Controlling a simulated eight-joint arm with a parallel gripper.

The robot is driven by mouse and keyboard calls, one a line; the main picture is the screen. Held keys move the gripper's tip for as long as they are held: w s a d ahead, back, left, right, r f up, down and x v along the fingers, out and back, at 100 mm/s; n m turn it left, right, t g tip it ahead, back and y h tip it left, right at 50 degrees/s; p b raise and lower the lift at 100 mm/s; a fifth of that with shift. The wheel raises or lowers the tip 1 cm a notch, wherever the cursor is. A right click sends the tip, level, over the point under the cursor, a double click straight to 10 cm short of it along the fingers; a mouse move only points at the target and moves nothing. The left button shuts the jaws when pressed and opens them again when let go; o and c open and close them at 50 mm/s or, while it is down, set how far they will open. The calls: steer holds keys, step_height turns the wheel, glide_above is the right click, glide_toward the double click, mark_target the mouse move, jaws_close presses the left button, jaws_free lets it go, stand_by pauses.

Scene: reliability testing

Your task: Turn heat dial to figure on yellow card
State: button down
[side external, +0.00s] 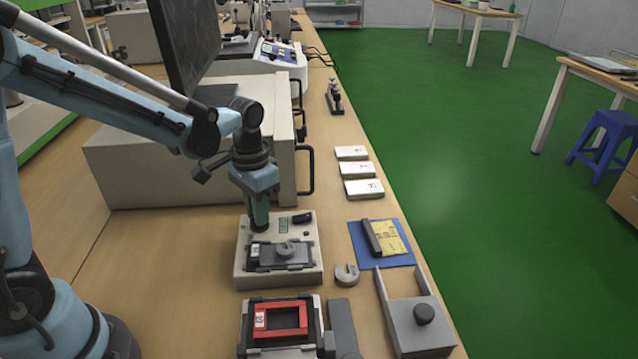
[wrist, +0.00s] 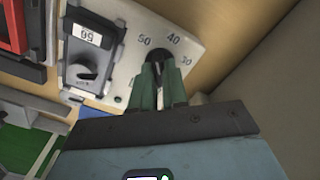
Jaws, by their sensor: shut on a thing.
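The heat dial (wrist: 159,54) is a black round knob on a pale control box (side external: 312,268). In the wrist view the marks 50, 40 and 30 show around the dial on the box's face (wrist: 125,24). My gripper (wrist: 159,70) has its green fingers shut on the dial; they hide its lower part and any pointer. In the side view my gripper (side external: 259,224) points down at the box's back left, and the dial is hidden there. The yellow card (side external: 392,238) lies on a blue mat (side external: 360,250); its writing is too small to read.
A grey clamp with a knob (side external: 285,249) sits on the box. A red frame (side external: 283,319), a grey forked fixture (side external: 418,322) and white labelled blocks (side external: 357,170) stand nearby. A large pale cabinet (side external: 190,150) is close behind my gripper.

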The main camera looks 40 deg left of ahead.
steer(key=shift+n, duration=2.2)
steer(key=c, duration=1.3)
jaws_free()
steer(key=shift+r, duration=0.1)
steer(key=shift+r, duration=2.15)
steer(key=shift+s+r+t, duration=0.3)
steer(key=shift+s+r, duration=0.05)
steer(key=shift+r, duration=0.05)
steer(key=s+r+m+t, duration=0.3)
steer(key=s+t, duration=0.3)
steer(key=shift+s+d+t, duration=0.3)
steer(key=shift+s+d, duration=0.05)
steer(key=shift+s, duration=0.05)
